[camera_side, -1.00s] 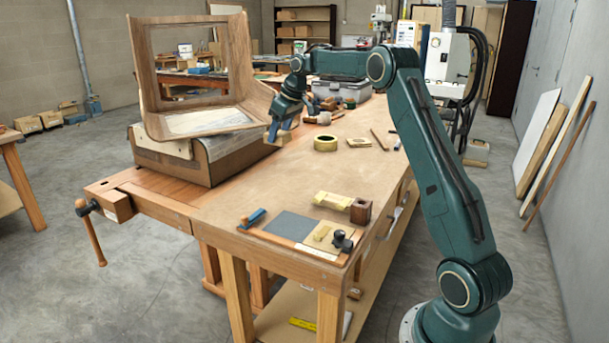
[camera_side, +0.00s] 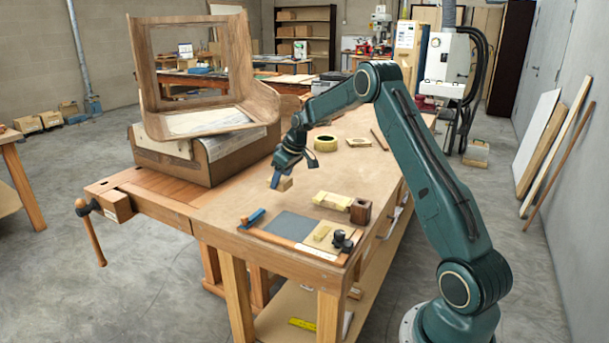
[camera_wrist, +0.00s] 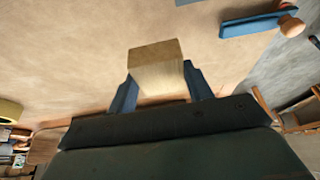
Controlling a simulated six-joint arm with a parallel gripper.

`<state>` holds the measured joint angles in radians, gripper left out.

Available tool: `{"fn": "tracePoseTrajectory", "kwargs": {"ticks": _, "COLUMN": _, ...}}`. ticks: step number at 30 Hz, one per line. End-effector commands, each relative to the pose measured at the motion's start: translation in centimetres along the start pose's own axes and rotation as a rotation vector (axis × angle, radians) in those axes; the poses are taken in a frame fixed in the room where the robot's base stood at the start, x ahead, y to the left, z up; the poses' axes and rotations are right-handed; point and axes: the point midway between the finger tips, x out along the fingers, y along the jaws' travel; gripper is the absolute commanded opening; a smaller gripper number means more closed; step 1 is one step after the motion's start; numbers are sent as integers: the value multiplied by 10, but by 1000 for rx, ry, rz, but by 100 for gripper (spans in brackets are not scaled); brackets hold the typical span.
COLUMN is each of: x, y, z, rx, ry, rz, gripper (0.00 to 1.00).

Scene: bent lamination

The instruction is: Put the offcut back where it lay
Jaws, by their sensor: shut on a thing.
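The offcut, a small pale wood block (camera_side: 285,184), is between the blue fingers of my gripper (camera_side: 279,182), over the near-middle part of the bench top (camera_side: 225,203). In the wrist view the offcut (camera_wrist: 157,68) fills the space between the two fingers of my gripper (camera_wrist: 160,82), with bare bench surface around it. My gripper is shut on it. The block appears held above the bench; the exact gap is hard to tell.
A dark grey mat (camera_side: 290,226) and a blue tool with a wooden knob (camera_side: 252,217) lie near the front edge. A pale yellow block (camera_side: 333,201) and a dark brown block (camera_side: 361,211) stand right of my gripper. A tape roll (camera_side: 326,142) lies behind.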

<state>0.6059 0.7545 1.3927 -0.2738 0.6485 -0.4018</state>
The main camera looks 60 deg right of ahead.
Motion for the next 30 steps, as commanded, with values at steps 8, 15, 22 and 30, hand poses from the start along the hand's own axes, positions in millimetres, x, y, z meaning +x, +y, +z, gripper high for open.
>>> {"fn": "tracePoseTrajectory", "kwargs": {"ticks": 8, "x": 8, "y": 0, "z": 3, "rx": -1, "ry": 1, "rz": 0, "gripper": 27}}
{"fn": "tracePoseTrajectory", "kwargs": {"ticks": 15, "x": 23, "y": 0, "z": 10, "rx": -1, "ry": -3, "rz": -2, "gripper": 27}}
{"fn": "tracePoseTrajectory", "kwargs": {"ticks": 22, "x": 45, "y": -1, "z": 19, "rx": 0, "ry": -1, "rz": -2, "gripper": 27}}
{"fn": "tracePoseTrajectory", "kwargs": {"ticks": 30, "x": 48, "y": 0, "z": 20, "rx": -1, "ry": 0, "rz": 0, "gripper": 27}}
